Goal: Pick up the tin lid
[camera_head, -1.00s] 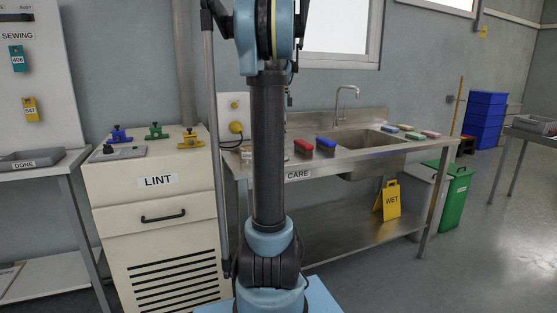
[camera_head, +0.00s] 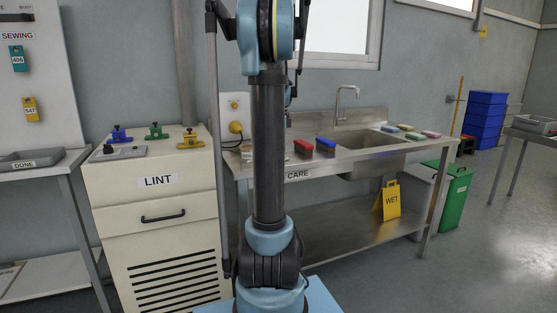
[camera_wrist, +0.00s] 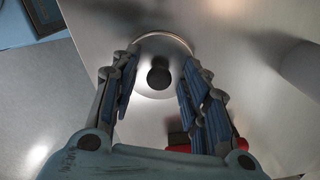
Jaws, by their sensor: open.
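The tin lid (camera_wrist: 146,53) is a round, shiny metal disc with a dark round knob (camera_wrist: 159,76) in its middle, on the metal worktop in the wrist view. My gripper (camera_wrist: 161,60) is open and above the lid, with one finger on each side of the knob. The fingers cover parts of the lid's left and right sides. I cannot tell if the fingertips touch it. In the head view the lid does not show, and my arm blocks part of the bench.
A red brush (camera_head: 303,147) and a blue brush (camera_head: 326,145) lie on the steel bench (camera_head: 375,152). The red one also shows close to my gripper in the wrist view (camera_wrist: 179,140). The sink (camera_head: 365,139) is to their right, and a LINT cabinet (camera_head: 157,205) to the left.

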